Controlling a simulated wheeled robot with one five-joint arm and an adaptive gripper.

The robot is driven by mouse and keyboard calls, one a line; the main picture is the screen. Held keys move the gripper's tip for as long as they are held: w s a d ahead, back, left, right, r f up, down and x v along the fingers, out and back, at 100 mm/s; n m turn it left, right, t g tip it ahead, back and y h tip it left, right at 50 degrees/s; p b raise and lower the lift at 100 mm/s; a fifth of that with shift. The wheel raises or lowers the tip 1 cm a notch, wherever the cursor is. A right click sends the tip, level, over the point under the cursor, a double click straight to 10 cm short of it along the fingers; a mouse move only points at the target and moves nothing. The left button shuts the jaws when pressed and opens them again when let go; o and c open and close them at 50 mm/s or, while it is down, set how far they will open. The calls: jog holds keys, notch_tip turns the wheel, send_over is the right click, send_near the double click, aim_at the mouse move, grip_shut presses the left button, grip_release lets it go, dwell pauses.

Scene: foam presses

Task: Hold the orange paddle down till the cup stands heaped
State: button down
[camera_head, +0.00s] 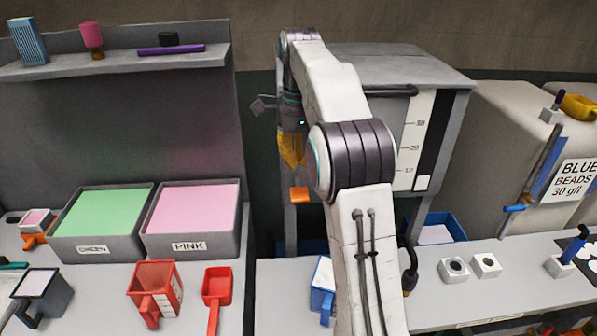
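A small orange paddle (299,194) sticks out at the front left of the grey press, left of my arm's elbow. My gripper (291,122) hangs above it at the press's left side, pointing down. A yellow-orange tapered piece (291,149) shows at its lower end; I cannot tell whether it belongs to the gripper or the press. The fingers are too small and dark to read, and contact with the paddle is not visible. A blue cup with a pale scale (322,285) stands on the bench below, partly hidden by my arm; its fill is unclear.
The press body (395,65) has a level scale (415,135). At left are green (103,212) and pink (193,208) bins, a red cup (156,284) and a red scoop (216,290). A blue tray (452,219) sits behind. The blue-beads dispenser (510,135) stands right.

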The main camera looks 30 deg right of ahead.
jog(key=shift+r+p, duration=0.4)
jog(key=shift+r, duration=1)
jog(key=s+a+n+t+b, duration=0.2)
jog(key=s+a+n, duration=0.6)
jog(key=s+n, duration=0.35)
jog(key=s+a+f+n+t, duration=0.1)
jog(key=s+f+n, duration=0.4)
jog(key=s, duration=0.2)
jog(key=s+a+f+n+t, duration=0.1)
jog(key=s+a+f+n, duration=0.1)
jog(key=s+f+n, duration=0.4)
jog(key=shift+s+a+f+t+b, duration=0.25)
jog(key=shift+s+t+b, duration=0.2)
jog(key=shift+s, duration=0.5)
